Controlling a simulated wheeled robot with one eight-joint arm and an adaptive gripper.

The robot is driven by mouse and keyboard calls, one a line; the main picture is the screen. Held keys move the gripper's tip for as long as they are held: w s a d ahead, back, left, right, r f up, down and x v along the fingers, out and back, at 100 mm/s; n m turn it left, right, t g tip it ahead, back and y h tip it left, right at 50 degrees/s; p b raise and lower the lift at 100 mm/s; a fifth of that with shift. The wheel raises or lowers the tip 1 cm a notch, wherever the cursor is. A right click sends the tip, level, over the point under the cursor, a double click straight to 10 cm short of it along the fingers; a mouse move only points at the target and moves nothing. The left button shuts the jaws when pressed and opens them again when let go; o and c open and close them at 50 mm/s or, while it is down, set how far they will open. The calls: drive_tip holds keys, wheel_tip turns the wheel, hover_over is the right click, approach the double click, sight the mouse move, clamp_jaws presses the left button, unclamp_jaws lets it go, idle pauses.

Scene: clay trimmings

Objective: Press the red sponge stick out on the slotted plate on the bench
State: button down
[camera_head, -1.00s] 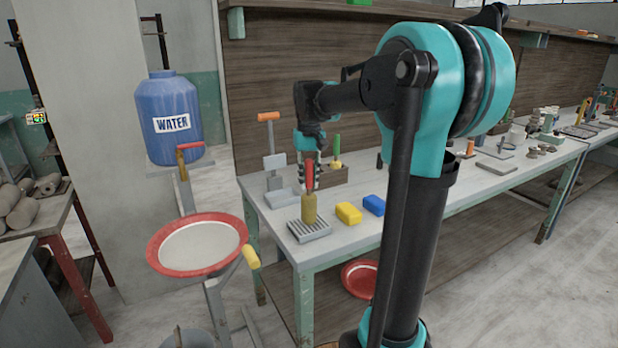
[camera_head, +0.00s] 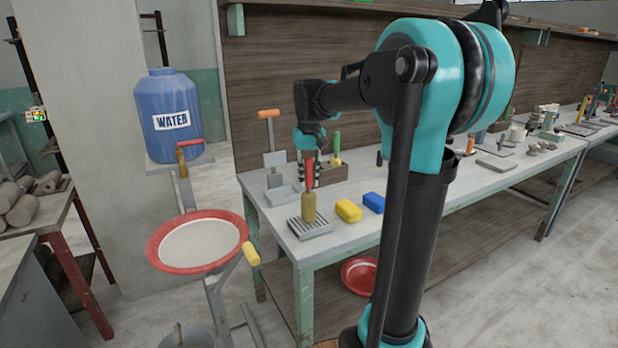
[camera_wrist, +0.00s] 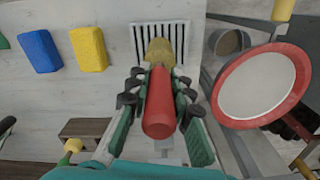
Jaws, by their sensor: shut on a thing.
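The red sponge stick has a red handle (camera_wrist: 158,103) and a yellow-brown sponge head (camera_head: 309,207). My gripper (camera_head: 309,174) is shut on the red handle and holds the stick upright, sponge down. The slotted plate (camera_head: 294,229) lies on the bench near its front left corner, and it also shows at the top of the wrist view (camera_wrist: 141,42). The sponge is over the plate and its lower end looks at or very near the slots; I cannot tell for sure whether it touches or how hard.
A yellow block (camera_head: 348,210) and a blue block (camera_head: 373,202) lie right of the plate. A grey tray (camera_head: 283,196) and a wooden box (camera_head: 333,174) stand behind. A red-rimmed basin (camera_head: 198,241) is left of the bench (camera_head: 330,238).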

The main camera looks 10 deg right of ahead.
sight(309, 158)
drive_tip(key=shift+f, duration=0.35)
idle(1.1)
drive_tip(key=shift+r, duration=0.1)
drive_tip(key=shift+r, duration=3.45)
